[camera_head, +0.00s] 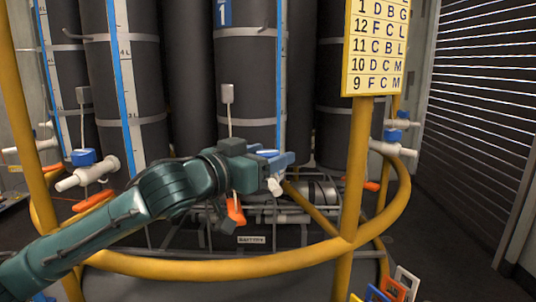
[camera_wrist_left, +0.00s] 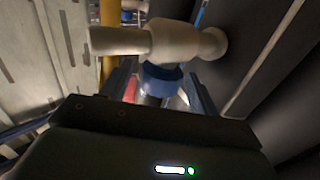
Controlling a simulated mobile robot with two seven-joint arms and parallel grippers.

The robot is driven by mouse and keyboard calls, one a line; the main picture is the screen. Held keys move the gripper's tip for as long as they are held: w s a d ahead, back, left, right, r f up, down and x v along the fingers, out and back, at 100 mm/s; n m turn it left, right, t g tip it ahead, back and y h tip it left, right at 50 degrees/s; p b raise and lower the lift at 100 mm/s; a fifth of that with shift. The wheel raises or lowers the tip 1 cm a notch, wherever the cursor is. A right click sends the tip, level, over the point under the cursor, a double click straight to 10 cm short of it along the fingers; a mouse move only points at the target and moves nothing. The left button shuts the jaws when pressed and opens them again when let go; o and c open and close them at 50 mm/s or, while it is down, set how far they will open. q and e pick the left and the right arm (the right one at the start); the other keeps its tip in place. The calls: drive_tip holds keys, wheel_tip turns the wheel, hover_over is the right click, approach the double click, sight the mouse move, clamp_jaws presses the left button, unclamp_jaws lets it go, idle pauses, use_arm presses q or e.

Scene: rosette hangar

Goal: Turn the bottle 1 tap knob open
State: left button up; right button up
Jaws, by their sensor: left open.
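Bottle 1 (camera_head: 247,80) is a tall dark cylinder with a blue number plate at the top and a blue stripe down its side. Its pale tap (camera_wrist_left: 185,40) shows in the left wrist view, with the blue knob (camera_wrist_left: 160,79) facing my gripper. In the head view the tap's white spout (camera_head: 276,187) shows below my left gripper (camera_head: 280,161), which largely hides the tap. The left gripper (camera_wrist_left: 160,92) is open, with one finger on each side of the blue knob. I cannot tell whether the fingers touch it. My right gripper is not in view.
A yellow rail (camera_head: 210,268) curves in front of the bottles, with a yellow post and a letter board (camera_head: 376,48) to the right. Other taps with blue knobs stand left (camera_head: 84,157) and right (camera_head: 393,136). An orange part (camera_head: 235,210) shows below my wrist.

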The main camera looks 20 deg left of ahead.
use_arm(q)
drive_tip(key=shift+w+d, duration=0.15)
drive_tip(key=shift+w, duration=0.1)
drive_tip(key=shift+c, duration=0.5)
drive_tip(key=c, duration=0.9)
